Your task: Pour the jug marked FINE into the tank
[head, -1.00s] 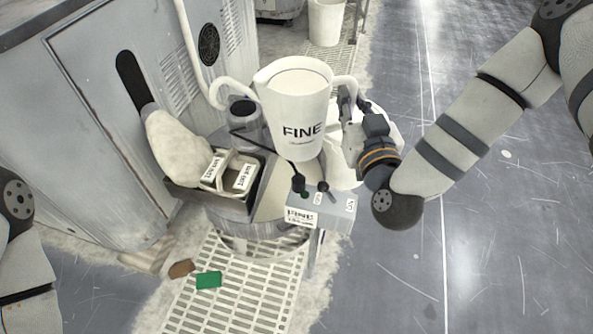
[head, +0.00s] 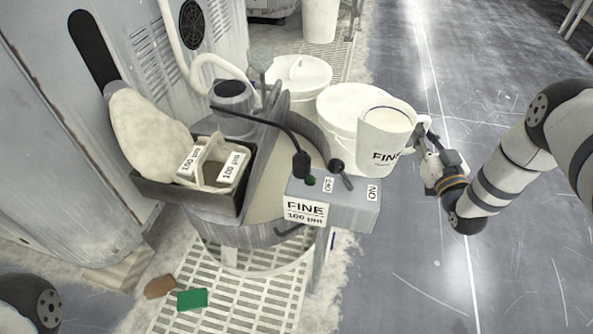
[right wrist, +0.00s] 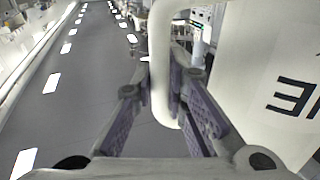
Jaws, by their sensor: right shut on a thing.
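The white jug marked FINE (head: 376,148) is in the air to the right of the machine, nearly upright, in front of white buckets. My right gripper (head: 430,150) is shut on its handle; the right wrist view shows the fingers (right wrist: 165,90) around the handle (right wrist: 160,60) and the jug's wall (right wrist: 280,70) with part of its lettering. What is inside the jug is hard to tell. A small grey cylinder with a dark round top (head: 232,95) stands at the back of the machine; I cannot tell if it is the tank. My left gripper is out of view.
A control box (head: 345,205) labelled FINE 100 µm fronts the round polishing machine. A dark tray (head: 200,200) holds labelled blocks, with a pale sack behind. White buckets (head: 345,105) stand behind. A green block (head: 192,299) lies on the floor grate. Floor at right is clear.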

